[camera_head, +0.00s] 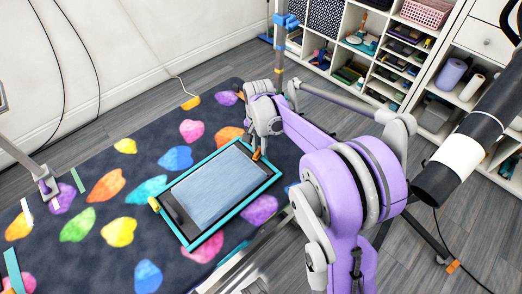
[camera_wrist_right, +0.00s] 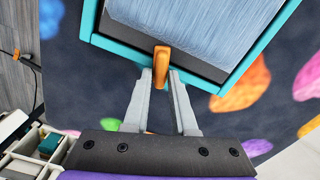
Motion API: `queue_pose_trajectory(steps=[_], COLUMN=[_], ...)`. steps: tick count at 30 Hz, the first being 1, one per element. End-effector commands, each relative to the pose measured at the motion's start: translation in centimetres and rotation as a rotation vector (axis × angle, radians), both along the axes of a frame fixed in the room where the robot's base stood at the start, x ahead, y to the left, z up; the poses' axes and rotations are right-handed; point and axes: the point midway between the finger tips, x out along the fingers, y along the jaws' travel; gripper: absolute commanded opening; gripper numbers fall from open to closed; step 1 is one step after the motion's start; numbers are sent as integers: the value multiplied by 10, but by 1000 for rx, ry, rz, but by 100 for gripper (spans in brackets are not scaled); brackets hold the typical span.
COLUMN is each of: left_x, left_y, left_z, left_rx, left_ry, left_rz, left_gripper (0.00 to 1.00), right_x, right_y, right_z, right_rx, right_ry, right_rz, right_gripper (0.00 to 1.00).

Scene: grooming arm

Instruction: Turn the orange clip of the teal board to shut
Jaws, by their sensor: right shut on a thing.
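The teal board (camera_head: 187,239) lies on a dark patterned surface. It has a teal frame, a blue-grey panel and a dark strip at the end. In the wrist view the teal frame (camera_wrist_right: 88,20) fills the top. The orange clip (camera_wrist_right: 162,58) sits at the board's near edge there, over the dark strip; in the head view it shows at the board's upper right corner (camera_head: 257,154). My right gripper (camera_wrist_right: 162,76) is shut on the orange clip, one grey finger on each side. A yellow clip (camera_head: 154,204) sits at the opposite end.
The dark surface (camera_head: 107,221) with bright leaf-like shapes has free room left of the board. A metal pole with a blue clamp (camera_head: 281,22) stands behind. White shelves (camera_head: 343,30) with tools line the back right. A black cylinder with a white band (camera_head: 457,155) is at right.

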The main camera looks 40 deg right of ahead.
Motion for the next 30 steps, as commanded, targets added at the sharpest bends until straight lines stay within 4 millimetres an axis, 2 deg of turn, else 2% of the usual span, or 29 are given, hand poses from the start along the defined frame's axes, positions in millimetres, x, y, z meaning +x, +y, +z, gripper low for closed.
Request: queue_pose_trajectory(steps=[5, 12, 22, 23, 24, 27, 30], left_x=[0, 0, 0, 0, 0, 0, 0], left_y=[0, 0, 0, 0, 0, 0, 0], left_z=[0, -2, -2, -2, -2, -2, -2], left_rx=[0, 0, 0, 0, 0, 0, 0], left_ry=[0, 1, 1, 1, 1, 1, 1], left_rz=[0, 0, 0, 0, 0, 0, 0], left_gripper=[52, 52, 52, 52, 52, 52, 52], right_x=[0, 0, 0, 0, 0, 0, 0], right_y=[0, 0, 0, 0, 0, 0, 0], right_z=[0, 0, 0, 0, 0, 0, 0], right_rx=[0, 0, 0, 0, 0, 0, 0], right_ry=[1, 1, 1, 1, 1, 1, 0], right_rz=[-34, -238, -288, -284, -282, -281, -281], right_gripper=[0, 0, 0, 30, 37, 52, 52])
